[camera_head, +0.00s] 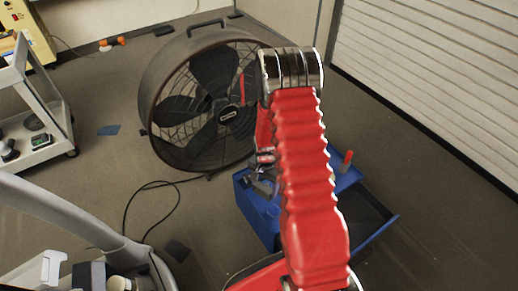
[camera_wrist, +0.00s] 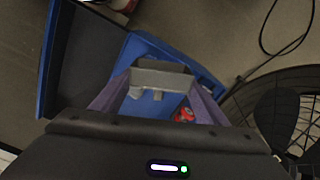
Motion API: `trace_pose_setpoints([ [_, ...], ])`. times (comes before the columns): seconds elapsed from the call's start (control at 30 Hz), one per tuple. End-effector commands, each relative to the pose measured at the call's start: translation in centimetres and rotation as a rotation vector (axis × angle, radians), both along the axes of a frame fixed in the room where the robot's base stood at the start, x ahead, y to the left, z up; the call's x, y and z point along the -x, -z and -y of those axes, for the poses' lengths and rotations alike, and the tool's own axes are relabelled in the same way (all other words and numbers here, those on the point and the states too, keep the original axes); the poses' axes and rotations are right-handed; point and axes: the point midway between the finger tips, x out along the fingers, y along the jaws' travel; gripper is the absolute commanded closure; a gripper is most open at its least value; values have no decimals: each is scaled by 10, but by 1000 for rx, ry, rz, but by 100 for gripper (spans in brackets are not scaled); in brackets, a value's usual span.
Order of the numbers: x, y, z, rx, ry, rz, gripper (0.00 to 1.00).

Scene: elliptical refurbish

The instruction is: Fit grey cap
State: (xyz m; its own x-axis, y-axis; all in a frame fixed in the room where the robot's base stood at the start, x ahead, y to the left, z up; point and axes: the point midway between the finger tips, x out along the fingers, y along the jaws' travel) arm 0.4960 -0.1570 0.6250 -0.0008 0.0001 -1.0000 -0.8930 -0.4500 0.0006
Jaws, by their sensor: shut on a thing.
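The grey cap (camera_wrist: 162,76) looks like a short, angular grey piece in the wrist view. My gripper (camera_wrist: 160,83) is shut on it, with one finger on each side. The gripper and cap hang over the blue cabinet top (camera_wrist: 142,46); the gap between cap and top cannot be told. In the head view my gripper (camera_head: 263,176) is partly hidden behind my red arm, over the blue cabinet (camera_head: 258,208). The place where the cap fits cannot be made out.
A small red object (camera_wrist: 184,115) shows between my fingers, on or above the blue surface. The cabinet's drawer (camera_head: 362,222) stands open at right. A large drum fan (camera_head: 165,75) stands behind the cabinet. A grey cart (camera_head: 40,145) stands at left, and a black cable (camera_head: 128,205) lies on the floor.

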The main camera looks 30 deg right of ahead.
Motion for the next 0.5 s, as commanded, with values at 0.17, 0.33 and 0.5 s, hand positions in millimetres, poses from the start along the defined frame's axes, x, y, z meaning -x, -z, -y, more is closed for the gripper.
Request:
trace_pose_setpoints([
  [0.17,-16,-32,-33,2,-239,3,54],
  [0.33,-26,-61,-66,2,-468,5,54],
  [0.5,-32,-90,-99,1,-698,3,54],
])
